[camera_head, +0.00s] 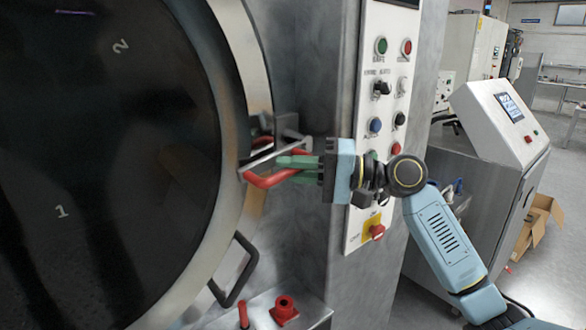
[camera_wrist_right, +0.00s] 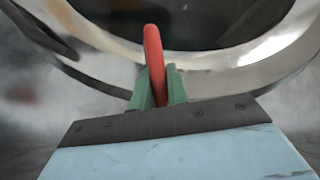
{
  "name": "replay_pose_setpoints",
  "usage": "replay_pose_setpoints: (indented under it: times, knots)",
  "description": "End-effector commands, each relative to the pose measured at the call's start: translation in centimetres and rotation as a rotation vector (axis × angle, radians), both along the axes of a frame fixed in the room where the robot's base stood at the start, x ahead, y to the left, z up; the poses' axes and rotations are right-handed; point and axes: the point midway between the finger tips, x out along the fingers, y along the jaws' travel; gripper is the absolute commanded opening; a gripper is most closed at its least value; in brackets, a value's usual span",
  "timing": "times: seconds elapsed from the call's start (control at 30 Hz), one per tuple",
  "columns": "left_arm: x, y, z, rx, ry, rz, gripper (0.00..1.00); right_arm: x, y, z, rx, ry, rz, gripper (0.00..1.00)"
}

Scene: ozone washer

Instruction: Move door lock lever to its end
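The door lock lever is a red-handled bar (camera_head: 268,182) at the right rim of the big round door (camera_head: 110,150), joined to a grey metal bracket. My right gripper (camera_head: 298,163), with green fingers, reaches it from the right in the head view. In the right wrist view, the red handle (camera_wrist_right: 153,48) runs between the two green fingers (camera_wrist_right: 160,88), which sit close against its sides. The right gripper looks shut on it. The fingers partly hide the handle in the head view. My left gripper is not in view.
A control panel (camera_head: 383,100) with buttons and switches stands right behind my right wrist. A black door handle (camera_head: 236,272) is below the lever. A red fitting (camera_head: 284,310) sits on a ledge at the bottom. A grey console (camera_head: 495,125) stands further right.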

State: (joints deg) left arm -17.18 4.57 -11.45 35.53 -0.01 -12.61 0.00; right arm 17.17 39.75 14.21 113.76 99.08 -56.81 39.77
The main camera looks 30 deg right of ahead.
Motion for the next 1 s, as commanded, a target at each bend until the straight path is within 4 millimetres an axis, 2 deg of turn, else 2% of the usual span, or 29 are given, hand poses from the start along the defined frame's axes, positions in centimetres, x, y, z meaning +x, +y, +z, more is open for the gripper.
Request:
replay_pose_setpoints:
  times: [0.03, 0.1, 0.57, 0.77, 1.0]
  knots:
    - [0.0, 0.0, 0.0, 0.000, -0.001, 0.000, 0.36, 0.0, 0.0, 0.0, 0.000, 0.000, 0.000, 0.09]
    - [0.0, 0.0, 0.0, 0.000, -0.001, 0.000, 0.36, 0.0, 0.0, 0.0, -0.001, 0.001, 0.000, 0.00]
    - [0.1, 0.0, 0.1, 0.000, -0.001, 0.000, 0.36, 0.0, -0.1, -0.3, -0.033, -0.002, 0.001, 0.00]
    - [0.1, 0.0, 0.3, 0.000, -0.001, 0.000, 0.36, 0.0, -0.3, -1.0, -0.130, -0.008, 0.001, 0.00]
    - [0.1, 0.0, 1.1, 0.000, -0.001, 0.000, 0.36, 0.0, -0.9, -2.3, -0.333, -0.023, 0.001, 0.00]
